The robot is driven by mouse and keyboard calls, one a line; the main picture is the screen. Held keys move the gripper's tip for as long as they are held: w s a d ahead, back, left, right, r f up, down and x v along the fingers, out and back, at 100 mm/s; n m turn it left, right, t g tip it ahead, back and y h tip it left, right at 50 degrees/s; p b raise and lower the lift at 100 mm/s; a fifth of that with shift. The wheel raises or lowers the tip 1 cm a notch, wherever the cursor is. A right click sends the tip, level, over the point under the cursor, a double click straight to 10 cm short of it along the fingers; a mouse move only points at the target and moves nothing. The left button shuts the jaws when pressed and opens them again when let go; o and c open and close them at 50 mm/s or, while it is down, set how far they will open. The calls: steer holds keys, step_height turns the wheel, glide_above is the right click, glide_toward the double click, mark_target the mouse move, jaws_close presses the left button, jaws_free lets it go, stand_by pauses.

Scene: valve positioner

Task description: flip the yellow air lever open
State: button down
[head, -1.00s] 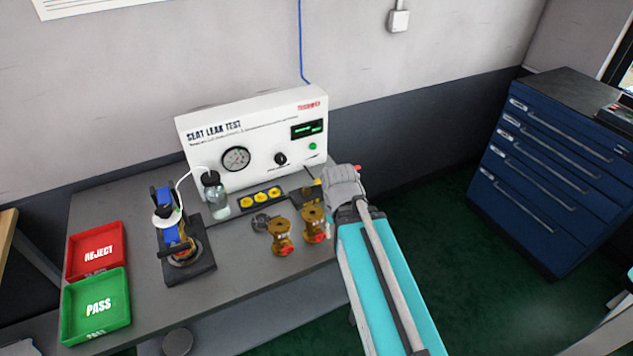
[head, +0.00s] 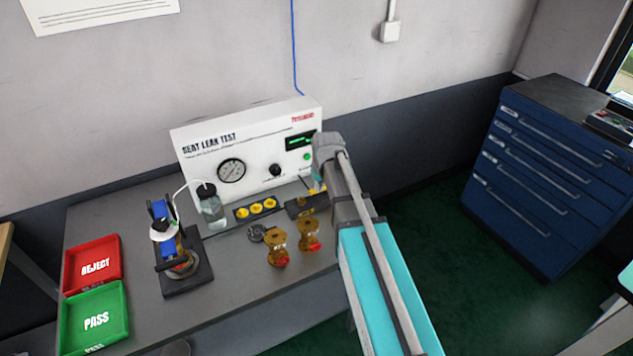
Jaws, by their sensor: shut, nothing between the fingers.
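No yellow lever shows clearly in the head view. A small dark and yellowish fitting (head: 298,207) sits on the bench at the front right of the white SEAT LEAK TEST panel (head: 215,165); a lever on it is too small or hidden to tell. My gripper (head: 317,188) is shut and empty, pointing down just above the right end of this fitting. My wrist covers part of the panel's right edge. I cannot tell whether the fingertips touch anything.
Two brass valve bodies (head: 278,248) stand in front of the fitting. A black strip with yellow discs (head: 256,209), a clear bottle (head: 212,209) and a blue clamp fixture (head: 170,245) stand to the left. Red (head: 92,263) and green (head: 95,318) trays lie far left.

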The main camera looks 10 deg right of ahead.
steer(key=r+n+t, duration=0.1)
steer(key=r, duration=0.1)
glide_above(312, 192)
steer(key=w+d, duration=0.2)
steer(key=w, duration=0.2)
steer(key=shift+d+f+p, duration=0.1)
steer(key=shift+f+p, duration=0.05)
steer(key=shift+p, duration=0.3)
steer(key=shift+f, duration=0.1)
steer(key=b+x, duration=0.9)
steer(key=x, duration=0.1)
steer(key=shift+w, duration=0.15)
steer(key=shift+s+b, duration=0.25)
steer(key=shift+b, duration=0.1)
steer(key=shift+s+d, duration=0.2)
steer(key=shift+s, duration=0.65)
steer(key=shift+s+d, duration=0.25)
steer(key=shift+s, duration=0.6)
steer(key=shift+d, duration=0.2)
steer(key=shift+d, duration=0.1)
steer(key=shift+s, duration=0.1)
